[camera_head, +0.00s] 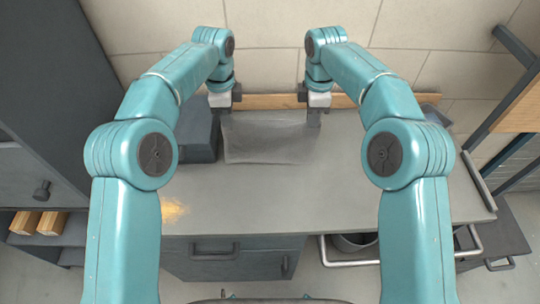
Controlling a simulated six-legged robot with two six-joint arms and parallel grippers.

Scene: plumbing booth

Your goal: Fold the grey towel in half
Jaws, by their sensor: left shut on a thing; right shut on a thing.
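The grey towel (270,143) lies toward the back of the grey worktop, and its near part is spread flat. Its far edge rises between my two grippers. My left gripper (224,108) is shut on the towel at its far left corner. My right gripper (315,120) is shut on the towel at its far right corner. Both grippers point down at the back of the worktop, near the wall. The fingertips are small and partly hidden against the towel.
A dark box (198,138) stands just left of the towel. A wooden strip (272,101) runs along the tiled wall behind it. The worktop (270,195) in front of the towel is clear. A dark cabinet (45,90) stands at the left, and a dark-framed rack (505,90) at the right.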

